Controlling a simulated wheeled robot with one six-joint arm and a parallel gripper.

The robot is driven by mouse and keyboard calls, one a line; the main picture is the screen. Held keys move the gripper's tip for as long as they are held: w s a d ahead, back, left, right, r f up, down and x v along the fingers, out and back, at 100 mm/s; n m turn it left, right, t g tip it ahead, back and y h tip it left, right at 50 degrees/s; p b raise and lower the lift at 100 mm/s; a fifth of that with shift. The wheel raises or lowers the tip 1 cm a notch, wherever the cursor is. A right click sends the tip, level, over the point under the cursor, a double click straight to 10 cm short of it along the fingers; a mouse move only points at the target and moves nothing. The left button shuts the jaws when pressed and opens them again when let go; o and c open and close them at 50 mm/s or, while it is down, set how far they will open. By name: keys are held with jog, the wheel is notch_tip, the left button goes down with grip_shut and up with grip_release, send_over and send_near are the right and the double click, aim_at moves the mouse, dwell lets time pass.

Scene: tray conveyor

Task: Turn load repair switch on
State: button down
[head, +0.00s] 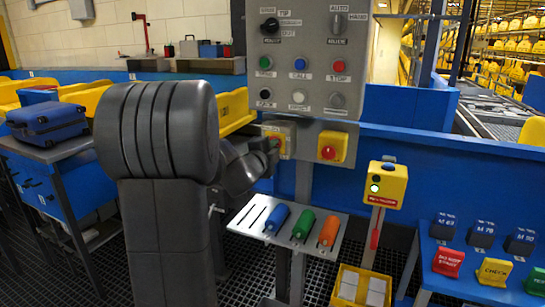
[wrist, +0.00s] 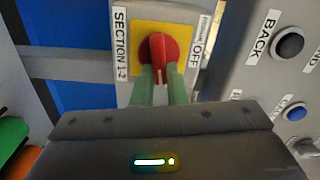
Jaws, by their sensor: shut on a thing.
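A red rotary switch (wrist: 164,47) on a yellow plate is in the wrist view, with labels reading "SECTION 1-2" and "OFF" on either side. My gripper (wrist: 161,75) is shut on its red handle, one green finger on each side. In the head view the yellow-faced switch box (head: 285,131) sits at the lower left of the grey control panel (head: 310,79), partly hidden by my gripper (head: 271,146). No label reading "load repair" is legible.
Above are several panel knobs and buttons. Below stands a shelf with blue, green and orange handles (head: 301,226). A yellow pendant box (head: 385,186) is to the right.

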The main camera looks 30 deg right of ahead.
jog(key=shift+f+m+b, duration=0.15)
jog(key=shift+m+b, duration=0.6)
jog(key=shift+m, duration=0.25)
jog(key=c, duration=1.4)
grip_release()
jog(key=shift+c, duration=0.2)
jog(key=v, duration=1.4)
jog(key=shift+d, duration=0.2)
